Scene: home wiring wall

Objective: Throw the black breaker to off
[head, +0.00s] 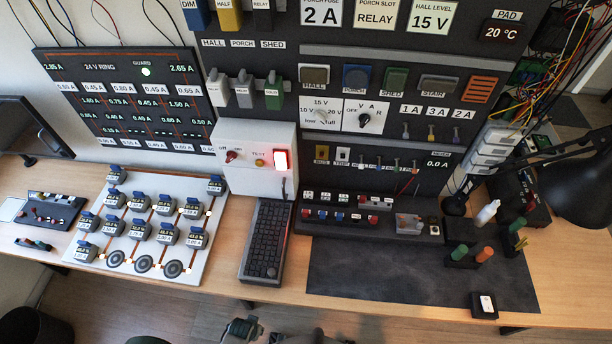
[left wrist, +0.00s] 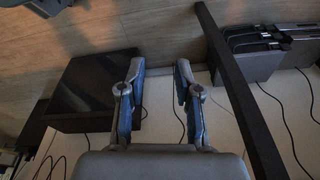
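In the head view, a row of three rocker-like switches sits on the dark wall panel under the labels HALL, PORCH and SHED: a grey one (head: 217,88), a second grey one (head: 244,90) and a green one (head: 273,91). A black module labelled RELAY (head: 263,17) is above them. I cannot tell which part is the black breaker, or its position. My left gripper (left wrist: 159,75) is open and empty in the left wrist view, its two fingers well apart, away from the panel. My right gripper cannot be made out; grey mechanical parts are cut off at the head view's bottom edge.
A white box (head: 255,179) with a lit red switch (head: 281,160) stands below the switches. A keyboard (head: 267,240), a white gauge board (head: 198,266) and a dark mat (head: 400,275) lie on the desk. A black lamp (head: 585,185) is at right.

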